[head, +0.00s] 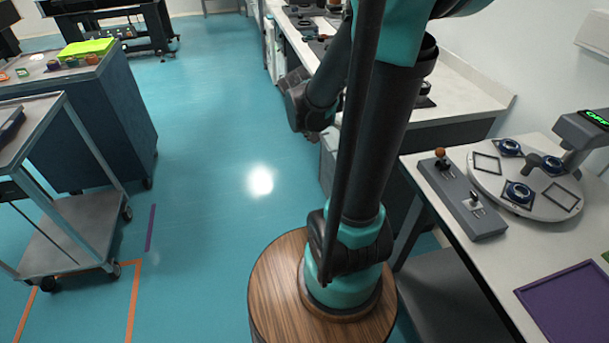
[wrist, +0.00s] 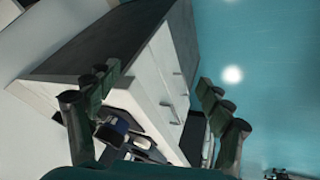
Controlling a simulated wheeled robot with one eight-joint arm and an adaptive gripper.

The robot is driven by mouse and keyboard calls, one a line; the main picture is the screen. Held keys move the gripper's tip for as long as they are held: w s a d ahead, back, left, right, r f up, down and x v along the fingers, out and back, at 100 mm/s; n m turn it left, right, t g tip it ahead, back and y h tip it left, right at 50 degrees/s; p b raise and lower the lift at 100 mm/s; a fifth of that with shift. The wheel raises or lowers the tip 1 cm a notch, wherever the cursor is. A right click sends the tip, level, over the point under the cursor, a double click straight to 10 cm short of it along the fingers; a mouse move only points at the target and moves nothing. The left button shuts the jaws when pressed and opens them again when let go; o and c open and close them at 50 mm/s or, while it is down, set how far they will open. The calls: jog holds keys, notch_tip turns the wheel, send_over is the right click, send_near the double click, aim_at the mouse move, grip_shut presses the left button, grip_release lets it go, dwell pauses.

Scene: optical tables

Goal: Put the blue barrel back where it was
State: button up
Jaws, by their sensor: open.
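No thing that I can clearly identify as the blue barrel shows. Several dark blue ring-topped round pieces (head: 518,192) sit in square frames on a pale round plate (head: 487,190) on the right table in the head view. I cannot tell whether one of them is the barrel. My gripper (wrist: 158,78) is open in the wrist view, with nothing between its fingers. Beyond the fingers are a white cabinet and blue floor. A small dark bluish object (wrist: 112,132) shows behind the left finger, too unclear to name.
A lever box (head: 462,200) and purple mat (head: 575,302) lie on the right table, beside a device reading OFF (head: 590,130). A long counter (head: 465,85) runs behind. At left stand a cart (head: 70,240) and a cabinet (head: 110,120) with a lime tray (head: 85,48). The middle floor is clear.

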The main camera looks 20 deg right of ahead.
jog(key=s+a+f+n+t+y, duration=0.1)
jog(key=s+a+f+n+y, duration=0.3)
jog(key=s+a, duration=0.5)
jog(key=shift+s+a+n+t+y, duration=0.35)
jog(key=shift+a+n+y, duration=0.35)
jog(key=shift+a+n, duration=0.35)
jog(key=shift+f, duration=0.1)
